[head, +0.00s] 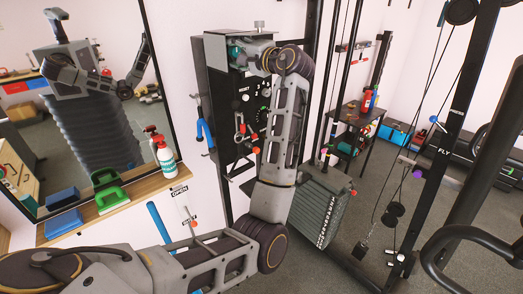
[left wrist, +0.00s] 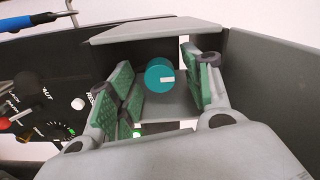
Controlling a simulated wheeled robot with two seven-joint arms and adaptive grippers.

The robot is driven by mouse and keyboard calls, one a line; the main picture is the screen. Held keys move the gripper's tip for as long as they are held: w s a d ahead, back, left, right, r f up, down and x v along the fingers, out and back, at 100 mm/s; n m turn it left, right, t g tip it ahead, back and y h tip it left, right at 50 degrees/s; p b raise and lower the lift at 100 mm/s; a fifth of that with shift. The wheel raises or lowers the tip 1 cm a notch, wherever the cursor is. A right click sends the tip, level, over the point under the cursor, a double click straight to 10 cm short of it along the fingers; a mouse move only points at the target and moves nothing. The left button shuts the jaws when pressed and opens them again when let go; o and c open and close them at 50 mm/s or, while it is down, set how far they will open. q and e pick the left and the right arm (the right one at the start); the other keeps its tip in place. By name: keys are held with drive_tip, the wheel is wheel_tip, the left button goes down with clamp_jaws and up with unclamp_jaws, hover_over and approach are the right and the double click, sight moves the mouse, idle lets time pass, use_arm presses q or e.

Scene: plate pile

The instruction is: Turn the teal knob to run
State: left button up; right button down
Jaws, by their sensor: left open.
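The teal knob (left wrist: 159,74) is round with a short white mark pointing right. It sits inside a grey hooded recess (left wrist: 155,33) in the left wrist view. My left gripper (left wrist: 153,84) is open, with green-padded fingers on either side of the knob and a visible gap to the right finger. Whether the left finger touches the knob I cannot tell. In the head view my left gripper (head: 243,51) is at the top of the dark control panel (head: 218,105), and my arm hides much of the knob area. My right gripper is not in view.
A mirror (head: 103,110) hangs to the left, above a wooden shelf (head: 150,184) with a spray bottle (head: 163,152). Gym frames stand to the right.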

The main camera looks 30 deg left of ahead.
use_arm(q)
drive_tip(key=shift+m+p, duration=0.55)
drive_tip(key=shift+m, duration=0.45)
drive_tip(key=shift+m, duration=0.5)
drive_tip(key=shift+f, duration=0.1)
